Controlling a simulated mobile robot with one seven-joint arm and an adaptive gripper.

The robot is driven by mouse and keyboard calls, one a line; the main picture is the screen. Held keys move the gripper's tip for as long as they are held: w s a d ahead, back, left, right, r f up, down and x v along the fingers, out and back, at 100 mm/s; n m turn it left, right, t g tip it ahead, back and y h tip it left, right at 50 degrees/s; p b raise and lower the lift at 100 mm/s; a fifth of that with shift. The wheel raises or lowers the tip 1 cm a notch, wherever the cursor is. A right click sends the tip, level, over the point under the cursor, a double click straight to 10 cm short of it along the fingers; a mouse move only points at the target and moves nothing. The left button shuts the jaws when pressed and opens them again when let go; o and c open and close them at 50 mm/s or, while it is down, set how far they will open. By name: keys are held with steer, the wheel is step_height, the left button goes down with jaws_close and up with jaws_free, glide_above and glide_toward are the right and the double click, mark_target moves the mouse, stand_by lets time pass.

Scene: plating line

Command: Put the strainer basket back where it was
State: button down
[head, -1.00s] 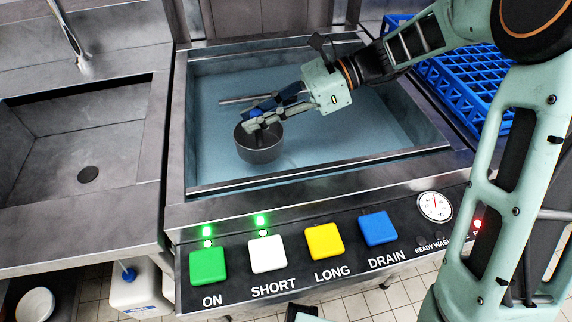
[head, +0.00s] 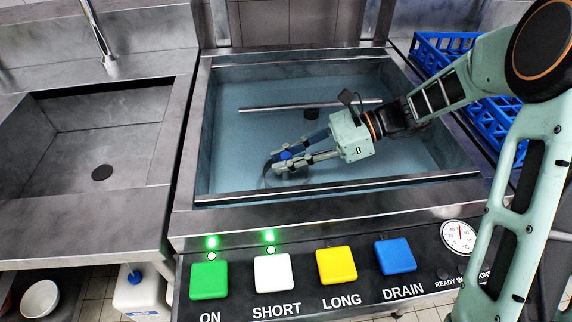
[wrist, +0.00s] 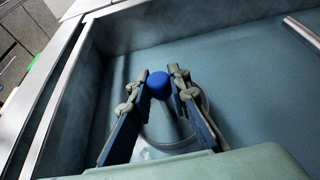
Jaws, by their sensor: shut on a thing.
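The strainer basket (head: 287,180) has a blue knob on a post. It shows low at the near left of the water-filled basin (head: 325,198), its round outline faint, apparently in the water. My gripper (head: 281,158) is shut on the knob from the right. In the wrist view my gripper (wrist: 163,84) has its fingers either side of the blue knob (wrist: 158,85), with the post and the curved basket rim (wrist: 204,101) below. The fingers and wrist hide part of the basket. I cannot tell whether it touches the basin floor.
Blue racks (head: 440,47) stand right, an empty sink (head: 90,145) left. The button panel (head: 300,305) is in front; green lights glow above ON and SHORT.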

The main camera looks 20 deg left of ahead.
steer(key=shift+f, duration=0.6)
steer(key=shift+f, duration=0.15)
steer(key=c, duration=1.8)
jaws_free()
steer(key=shift+w+d+r, duration=0.15)
steer(key=shift+d+r, duration=0.05)
steer(key=shift+r, duration=0.05)
steer(key=p+v, duration=0.2)
steer(key=v, duration=0.9)
steer(key=shift+d, duration=0.25)
